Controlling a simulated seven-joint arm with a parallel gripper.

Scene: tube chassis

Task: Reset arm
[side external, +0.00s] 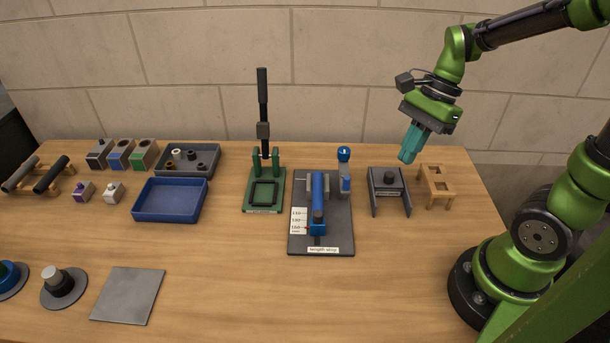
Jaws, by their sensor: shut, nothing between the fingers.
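My gripper (409,157) is at the right of the side external view, with teal fingers pointing down. The fingers are together and nothing shows between them. It is raised above the back right of the table, over the area of a dark grey bracket-like fixture (389,181) and a small wooden stand (436,183). It appears apart from both, though its exact height is hard to judge.
The wooden table (225,270) holds a length stop fixture (337,240) with a blue tube, a green press (263,208) with a tall black lever, an empty blue tray (148,217), a grey parts tray (214,150) and a grey plate (127,295). The front middle is clear.

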